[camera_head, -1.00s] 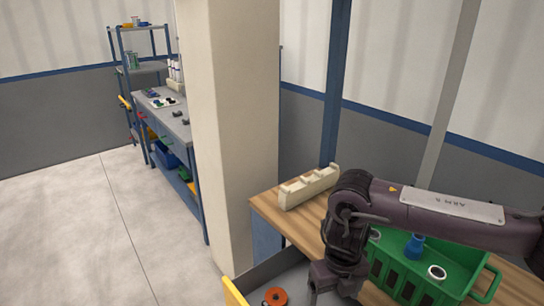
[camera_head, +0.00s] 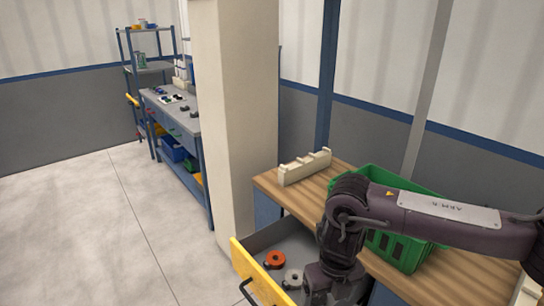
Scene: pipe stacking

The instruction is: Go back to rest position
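My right arm comes in from the right, over the wooden bench. Its gripper (camera_head: 318,294) points down over the open drawer, near the bottom edge of the picture. The wrist hides the fingers, so I cannot see whether it is open or holds anything. My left gripper is out of view. The open drawer (camera_head: 262,277) has a yellow front and a grey inside. An orange ring-shaped part (camera_head: 274,260) and a grey ring-shaped part (camera_head: 292,279) lie in it, apart from the gripper.
A green crate (camera_head: 398,251) stands on the wooden bench (camera_head: 297,195), partly hidden behind my arm. A cream slotted rack (camera_head: 304,167) lies at the bench's back left. A beige pillar (camera_head: 236,130) stands left of the bench. A grey workbench (camera_head: 171,115) and shelf are farther back. The left floor is clear.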

